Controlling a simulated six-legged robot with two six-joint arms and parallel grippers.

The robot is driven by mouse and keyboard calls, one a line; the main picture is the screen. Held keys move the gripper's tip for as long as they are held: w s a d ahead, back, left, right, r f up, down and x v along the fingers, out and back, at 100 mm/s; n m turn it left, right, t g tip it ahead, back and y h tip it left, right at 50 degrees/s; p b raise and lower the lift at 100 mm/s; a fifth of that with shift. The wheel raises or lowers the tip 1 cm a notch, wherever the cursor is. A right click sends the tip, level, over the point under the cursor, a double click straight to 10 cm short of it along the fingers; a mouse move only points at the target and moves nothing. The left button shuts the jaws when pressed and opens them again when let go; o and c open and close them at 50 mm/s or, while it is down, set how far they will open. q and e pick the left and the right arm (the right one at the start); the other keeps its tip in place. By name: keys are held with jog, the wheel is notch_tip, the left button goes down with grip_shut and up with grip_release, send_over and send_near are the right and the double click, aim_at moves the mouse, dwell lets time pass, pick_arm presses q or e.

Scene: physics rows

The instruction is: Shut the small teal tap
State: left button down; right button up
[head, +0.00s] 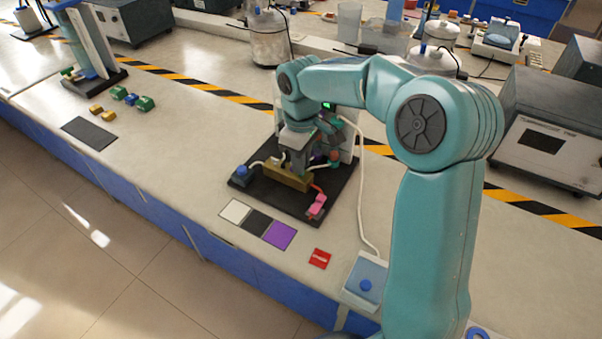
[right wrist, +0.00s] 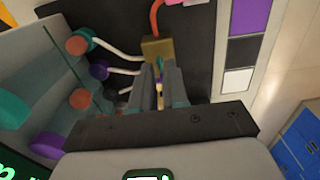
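A brass block (head: 288,177) with tubes sits on a black board (head: 262,195) on the bench. It also shows in the right wrist view (right wrist: 157,48). My right gripper (head: 298,160) points down at the block, its arm hiding part of the board. In the right wrist view its two fingers (right wrist: 160,75) stand on either side of a narrow gap. A small teal piece (right wrist: 160,64), seemingly the tap, shows between the fingertips beside the block. I cannot tell whether the fingers touch it. My left gripper is out of view.
A panel with orange (right wrist: 80,42), purple (right wrist: 98,69) and larger teal (right wrist: 12,110) knobs stands close to my right gripper. A pink piece (head: 317,205) and a blue-topped piece (head: 242,171) are on the board. Coloured squares (head: 279,235) lie in front.

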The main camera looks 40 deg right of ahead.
jog(key=shift+w, duration=0.1)
jog(key=shift+f, duration=0.3)
jog(key=shift+f+b, duration=0.7)
jog(key=shift+f, duration=0.1)
jog(key=shift+r+p, duration=0.35)
jog(key=shift+p, duration=0.1)
dwell(0.3)
